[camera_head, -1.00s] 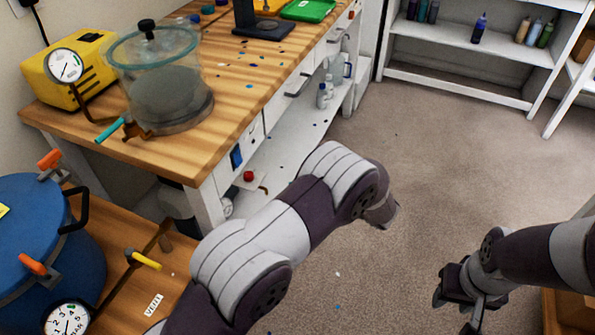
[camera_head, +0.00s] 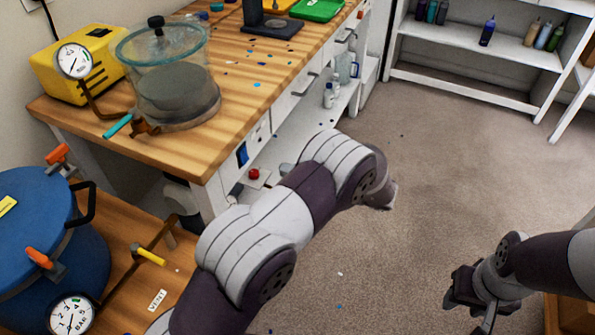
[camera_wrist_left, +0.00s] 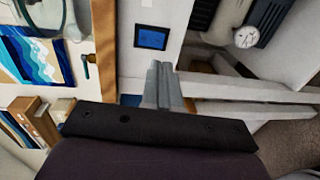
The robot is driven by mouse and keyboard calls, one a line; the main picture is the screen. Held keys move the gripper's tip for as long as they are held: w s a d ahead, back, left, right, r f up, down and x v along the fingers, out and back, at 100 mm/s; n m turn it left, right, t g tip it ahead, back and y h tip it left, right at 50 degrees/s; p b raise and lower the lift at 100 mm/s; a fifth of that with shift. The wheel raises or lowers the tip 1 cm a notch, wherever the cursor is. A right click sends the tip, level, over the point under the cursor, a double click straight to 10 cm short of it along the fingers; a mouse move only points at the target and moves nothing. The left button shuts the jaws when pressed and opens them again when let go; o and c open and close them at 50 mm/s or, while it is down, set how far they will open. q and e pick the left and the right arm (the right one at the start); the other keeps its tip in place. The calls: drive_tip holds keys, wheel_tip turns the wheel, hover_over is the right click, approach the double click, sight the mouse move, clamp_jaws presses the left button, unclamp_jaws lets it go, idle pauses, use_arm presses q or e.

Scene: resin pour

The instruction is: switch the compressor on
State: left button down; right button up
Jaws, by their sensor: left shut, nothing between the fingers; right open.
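In the head view only a dim grey part (camera_head: 182,197) shows beneath the bench. A red knob or button (camera_head: 254,174) sits on a pale plate below the bench front; I cannot tell whether it is the switch. My left gripper (camera_wrist_left: 164,82) is shut and empty, with a blue panel (camera_wrist_left: 152,37) beyond its fingertips; my own arm hides it in the head view. My right gripper (camera_head: 472,307) is open and empty above the floor.
The wooden workbench (camera_head: 225,110) carries a glass vacuum chamber (camera_head: 170,80) and a yellow pump (camera_head: 75,65). A blue pressure pot (camera_head: 40,240) stands on a lower table at left.

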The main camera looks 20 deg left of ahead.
sight(246, 161)
use_arm(q)
drive_tip(key=a, duration=0.6)
drive_tip(key=a+f, duration=0.1)
drive_tip(key=a, duration=0.2)
drive_tip(key=shift+w, duration=0.35)
use_arm(e)
drive_tip(key=shift+f, duration=0.15)
